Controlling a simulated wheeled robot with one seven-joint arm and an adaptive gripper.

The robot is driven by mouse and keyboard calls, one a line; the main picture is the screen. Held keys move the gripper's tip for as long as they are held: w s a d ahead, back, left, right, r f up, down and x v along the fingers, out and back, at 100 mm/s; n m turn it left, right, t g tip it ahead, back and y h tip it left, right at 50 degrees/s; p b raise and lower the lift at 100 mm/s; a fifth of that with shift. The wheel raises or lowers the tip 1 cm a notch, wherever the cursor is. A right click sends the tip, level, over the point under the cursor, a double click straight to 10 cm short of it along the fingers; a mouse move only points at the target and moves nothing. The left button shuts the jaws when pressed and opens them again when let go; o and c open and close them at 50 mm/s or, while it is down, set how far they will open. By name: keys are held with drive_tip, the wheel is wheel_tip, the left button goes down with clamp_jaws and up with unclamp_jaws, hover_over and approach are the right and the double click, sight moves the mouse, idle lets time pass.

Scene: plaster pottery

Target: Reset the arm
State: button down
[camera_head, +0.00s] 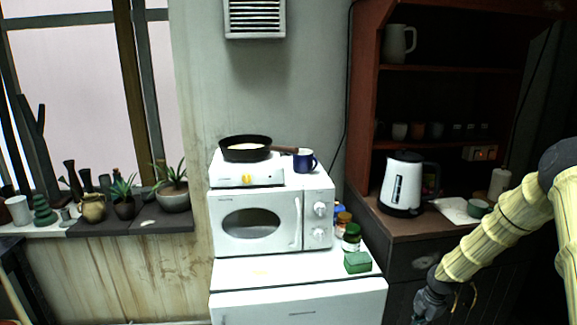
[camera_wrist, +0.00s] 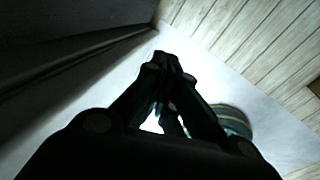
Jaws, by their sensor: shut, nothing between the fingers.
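My gripper (camera_head: 424,306) is at the lower right in the head view, hanging low in front of the dark wooden cabinet at the end of my pale, ribbed arm. In the wrist view my gripper (camera_wrist: 166,62) points away from the camera with its dark fingers together and nothing between them. A striped round thing (camera_wrist: 232,120) shows beside the fingers in the wrist view, partly hidden by them, on a pale surface.
A white microwave (camera_head: 262,222) stands on a white fridge (camera_head: 300,295), with a hot plate (camera_head: 240,174), a pan (camera_head: 245,149) and a blue mug (camera_head: 304,160) on top. Jars (camera_head: 351,238) and a green box (camera_head: 357,263) stand beside it. A kettle (camera_head: 403,184) stands on the cabinet.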

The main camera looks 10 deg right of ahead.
drive_tip(key=s+a+f+m, duration=0.3)
drive_tip(key=s+a, duration=0.2)
drive_tip(key=a, duration=0.3)
drive_tip(key=s+a+f+m+y, duration=0.1)
drive_tip(key=s+a+f+m, duration=0.2)
drive_tip(key=s+a, duration=0.3)
drive_tip(key=s+a+f+m, duration=0.4)
drive_tip(key=a, duration=0.5)
drive_tip(key=s+a+m+g, duration=0.1)
drive_tip(key=s+a+m, duration=0.3)
drive_tip(key=s, duration=0.8)
drive_tip(key=s+a+m+g+h, duration=0.1)
drive_tip(key=s+a+m, duration=0.4)
drive_tip(key=s, duration=0.7)
drive_tip(key=shift+s+a+m, duration=0.15)
drive_tip(key=shift+s+m, duration=0.2)
drive_tip(key=shift+m, duration=0.45)
